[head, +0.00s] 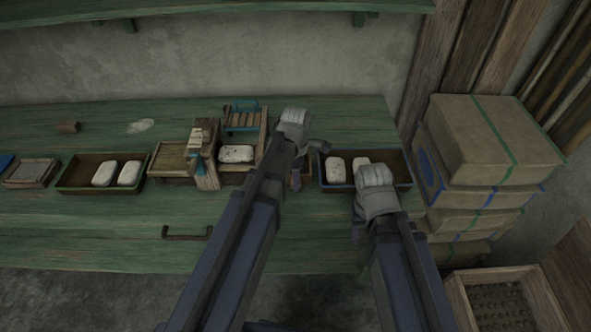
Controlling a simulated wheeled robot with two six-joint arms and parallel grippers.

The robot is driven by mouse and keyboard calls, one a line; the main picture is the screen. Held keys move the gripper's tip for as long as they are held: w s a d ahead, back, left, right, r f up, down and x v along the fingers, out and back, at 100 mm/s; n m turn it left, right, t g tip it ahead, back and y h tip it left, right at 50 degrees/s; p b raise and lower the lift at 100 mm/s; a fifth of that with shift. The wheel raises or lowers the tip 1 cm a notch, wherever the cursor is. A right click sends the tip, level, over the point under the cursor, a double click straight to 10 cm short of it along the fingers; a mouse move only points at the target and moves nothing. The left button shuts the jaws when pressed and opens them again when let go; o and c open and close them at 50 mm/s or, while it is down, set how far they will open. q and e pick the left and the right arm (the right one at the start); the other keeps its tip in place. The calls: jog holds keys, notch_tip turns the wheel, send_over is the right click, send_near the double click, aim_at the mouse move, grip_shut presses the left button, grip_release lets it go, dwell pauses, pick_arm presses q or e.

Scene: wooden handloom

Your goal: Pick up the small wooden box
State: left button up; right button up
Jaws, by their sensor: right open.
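A shallow open wooden box (172,158) stands left of the wooden loom-like device (205,160); I cannot tell which one is the small wooden box. My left gripper (308,160) is over the table just right of the device. Its fingers are mostly hidden by my arm, and I cannot tell if it holds anything. My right gripper (368,195) is open, at the front of the right-hand dark tray, with its fingertips largely hidden by its own wrist.
A dark tray (66,187) with two white pieces stands at left, another tray (402,170) with white pieces at right. A dark handle (187,236) is on the table's front. Stacked boxes (490,140) stand beyond the right end. A crate (462,296) is below them.

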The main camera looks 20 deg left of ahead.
pick_arm(q)
grip_shut()
dwell(0.3)
notch_tip(320, 180, up, 10)
jog(key=p, duration=1)
